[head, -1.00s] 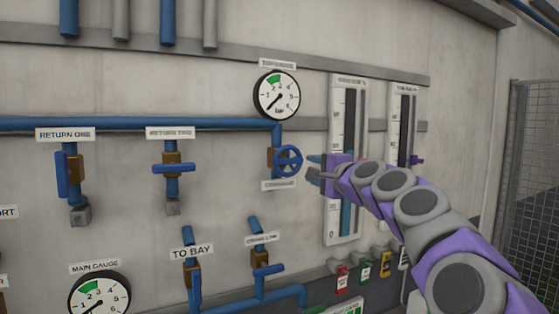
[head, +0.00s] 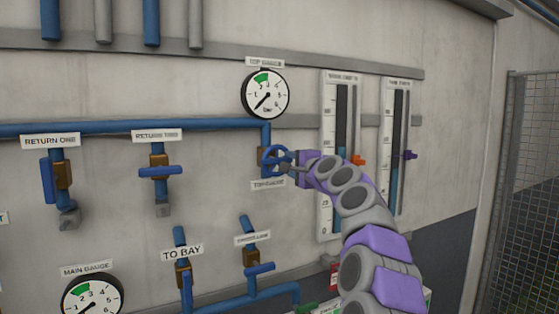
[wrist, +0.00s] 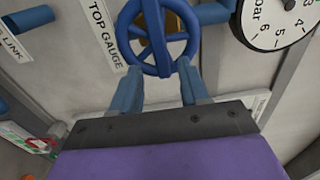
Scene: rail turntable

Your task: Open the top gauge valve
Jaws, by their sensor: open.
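The top gauge valve is a blue spoked handwheel (head: 268,161) on a brass body, with a TOP GAUGE label (head: 268,185) below it. In the wrist view the wheel (wrist: 141,54) lies just beyond my fingertips, roughly centred between them. My gripper (head: 291,166) is open and comes at the wheel from the right; its two blue fingers (wrist: 157,86) are apart at the wheel's near rim. Whether they touch the rim I cannot tell. The top gauge (head: 265,94) hangs above the valve, its needle pointing to the lower left, outside the green band.
A blue pipe (head: 210,127) runs left along the wall. RETURN TWO valve (head: 160,171) and RETURN ONE valve (head: 47,182) stand left. Lower down are TO BAY valve (head: 184,275) and another blue-handled valve (head: 259,269). Tall level scales (head: 327,135) stand behind my arm.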

